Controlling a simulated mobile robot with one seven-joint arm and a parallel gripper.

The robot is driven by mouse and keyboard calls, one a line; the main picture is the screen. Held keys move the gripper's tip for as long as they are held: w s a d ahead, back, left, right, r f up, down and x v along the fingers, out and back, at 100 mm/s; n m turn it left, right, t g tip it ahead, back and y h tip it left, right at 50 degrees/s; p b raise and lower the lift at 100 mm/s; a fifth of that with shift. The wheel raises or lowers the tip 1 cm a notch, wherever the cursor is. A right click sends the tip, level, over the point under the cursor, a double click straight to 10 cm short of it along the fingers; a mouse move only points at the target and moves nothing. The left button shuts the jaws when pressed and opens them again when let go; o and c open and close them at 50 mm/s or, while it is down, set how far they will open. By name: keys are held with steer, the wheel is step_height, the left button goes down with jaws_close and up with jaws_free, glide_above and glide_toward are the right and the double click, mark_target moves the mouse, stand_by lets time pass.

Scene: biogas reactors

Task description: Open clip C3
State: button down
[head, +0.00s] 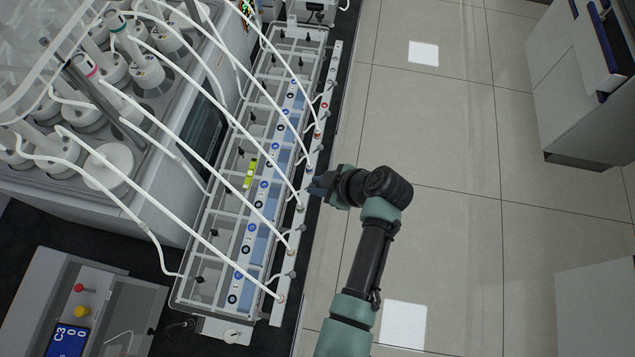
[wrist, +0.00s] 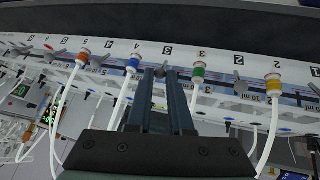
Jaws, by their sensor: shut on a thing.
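A pale rail (head: 300,212) with numbered tube ports and grey clips runs along the outer edge of the rack. In the wrist view, one grey clip (wrist: 159,73) sits between the blue port (wrist: 132,64) and the green port (wrist: 198,73). My gripper (wrist: 159,75) has one finger on each side of this clip and is shut on it. In the head view my gripper (head: 313,187) reaches the rail from the right, and the gripped clip is hidden there.
Other grey clips stand along the rail, one to the right (wrist: 240,84). White tubes (head: 205,150) arch from the reactors (head: 147,72) to the rail. A box (head: 72,300) with a display reading C3 stands lower left.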

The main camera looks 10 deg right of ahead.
steer(key=c, duration=0.8)
jaws_free()
steer(key=b+v, duration=0.2)
steer(key=v, duration=1.1)
